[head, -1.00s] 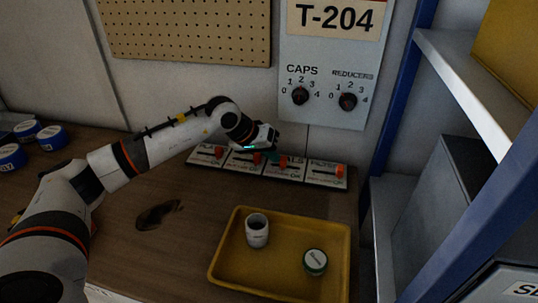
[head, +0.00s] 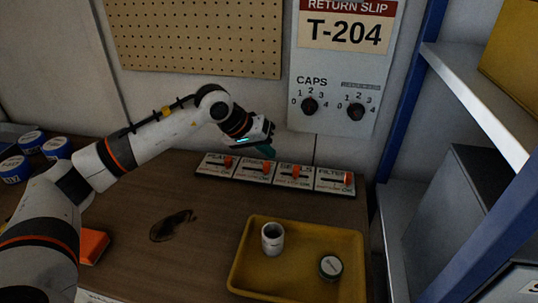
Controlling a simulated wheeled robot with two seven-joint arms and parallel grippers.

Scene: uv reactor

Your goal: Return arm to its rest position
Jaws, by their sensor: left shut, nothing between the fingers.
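My left arm comes in from the left, and its gripper (head: 262,143) hangs in the air above and in front of the row of switches. The gripper is shut and holds nothing; its fingertips are partly hidden. The switch panel (head: 252,181) on the bench has several labelled plates with orange sliders. The gripper looks apart from the sliders. My right gripper is not in view.
A yellow tray (head: 241,262) holds a white cup (head: 272,238) and a round lidded piece (head: 330,266). Blue-sided jars (head: 57,147) stand at far left. An orange block (head: 93,245) lies by my arm. A T-204 panel (head: 345,70) has two dials. Blue shelving (head: 416,90) bounds the right.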

